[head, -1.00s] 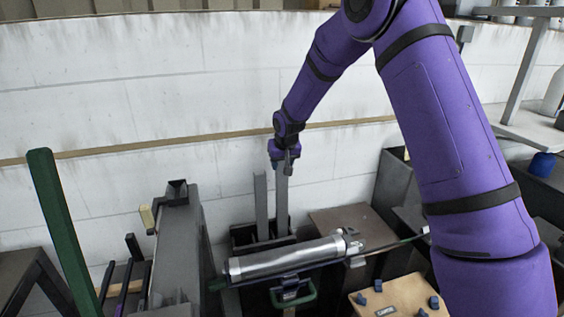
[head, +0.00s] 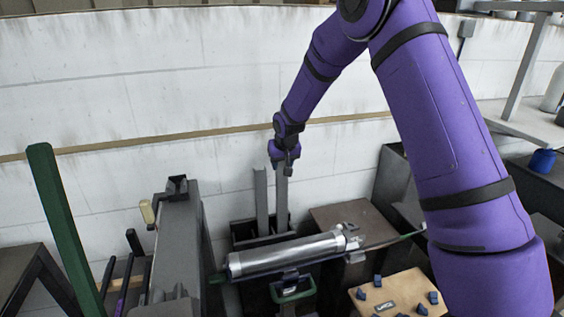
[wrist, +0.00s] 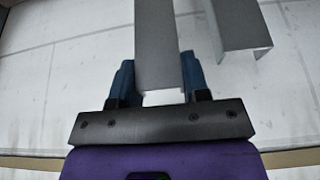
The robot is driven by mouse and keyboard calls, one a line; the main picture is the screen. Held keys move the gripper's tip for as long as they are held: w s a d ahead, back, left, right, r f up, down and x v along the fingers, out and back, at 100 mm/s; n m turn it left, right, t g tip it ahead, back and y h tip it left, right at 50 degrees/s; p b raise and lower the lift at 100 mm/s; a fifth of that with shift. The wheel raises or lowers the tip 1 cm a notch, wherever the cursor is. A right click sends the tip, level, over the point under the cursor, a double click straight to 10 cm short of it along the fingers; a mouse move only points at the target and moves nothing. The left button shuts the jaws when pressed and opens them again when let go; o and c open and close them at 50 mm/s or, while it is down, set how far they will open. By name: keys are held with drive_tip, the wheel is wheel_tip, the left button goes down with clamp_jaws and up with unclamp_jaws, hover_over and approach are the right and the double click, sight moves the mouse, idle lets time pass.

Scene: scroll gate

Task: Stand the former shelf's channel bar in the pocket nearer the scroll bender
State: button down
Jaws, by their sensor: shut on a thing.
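My gripper (head: 285,163) points down in front of the white wall and is shut on the upper end of a grey channel bar (head: 281,205). In the wrist view, the held bar (wrist: 160,40) sits between the two blue fingers of my gripper (wrist: 160,80). The held bar looks upright above the dark pocketed rack (head: 240,243). Its lower end is hidden by the rack and the silver cylinder, so I cannot tell its depth or pocket. A second grey channel bar (head: 261,205) stands just left of it, apart; it also shows in the wrist view (wrist: 237,30). I cannot surely identify the scroll bender.
A silver cylinder (head: 285,254) lies across the front of the rack, with a green handle (head: 293,291) below. A grey machine-like block (head: 177,240) and a green post (head: 62,235) stand left. A wooden board with blue knobs (head: 390,294) is front right.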

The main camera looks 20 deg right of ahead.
drive_tip(key=shift+f, duration=1.15)
idle(0.4)
drive_tip(key=shift+c, duration=0.2)
unclamp_jaws()
drive_tip(key=shift+r, duration=3.5)
